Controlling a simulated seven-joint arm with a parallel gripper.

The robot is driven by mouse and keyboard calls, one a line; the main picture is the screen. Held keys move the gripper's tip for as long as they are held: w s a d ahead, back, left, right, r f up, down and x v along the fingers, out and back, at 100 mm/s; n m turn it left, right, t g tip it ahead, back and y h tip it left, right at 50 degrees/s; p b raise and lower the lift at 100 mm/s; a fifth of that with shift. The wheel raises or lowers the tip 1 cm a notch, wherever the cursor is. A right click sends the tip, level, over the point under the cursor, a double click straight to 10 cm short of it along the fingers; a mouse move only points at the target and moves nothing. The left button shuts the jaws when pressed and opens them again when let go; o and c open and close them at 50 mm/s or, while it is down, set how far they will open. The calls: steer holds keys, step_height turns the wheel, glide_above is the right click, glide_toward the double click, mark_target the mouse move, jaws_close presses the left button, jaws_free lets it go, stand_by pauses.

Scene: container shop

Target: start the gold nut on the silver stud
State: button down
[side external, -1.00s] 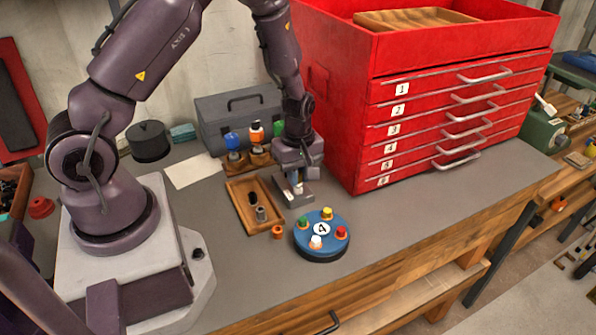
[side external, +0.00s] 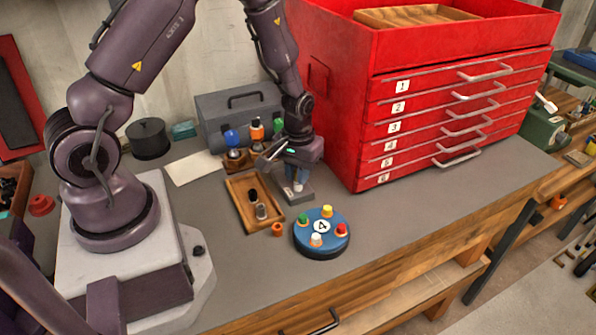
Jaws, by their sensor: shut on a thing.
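My gripper (side external: 296,187) points down over a small grey block (side external: 307,193) on the bench, in front of the red drawer chest. Its fingers are close together at the top of this block. The gold nut cannot be made out; the fingers hide whatever is between them. The silver stud cannot be made out either, and the gripper covers the middle of the block. I cannot tell whether nut and stud touch.
A wooden tray (side external: 236,194) with a black and a grey cylinder lies left of the block. A small orange ring (side external: 278,229) and a blue disc (side external: 322,250) with coloured pegs are in front. Bottles (side external: 256,130) stand close behind, and the red drawer chest (side external: 345,120) rises at right.

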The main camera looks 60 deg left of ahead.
steer(key=m, duration=0.5)
steer(key=c, duration=1)
jaws_free()
steer(key=shift+r, duration=3)
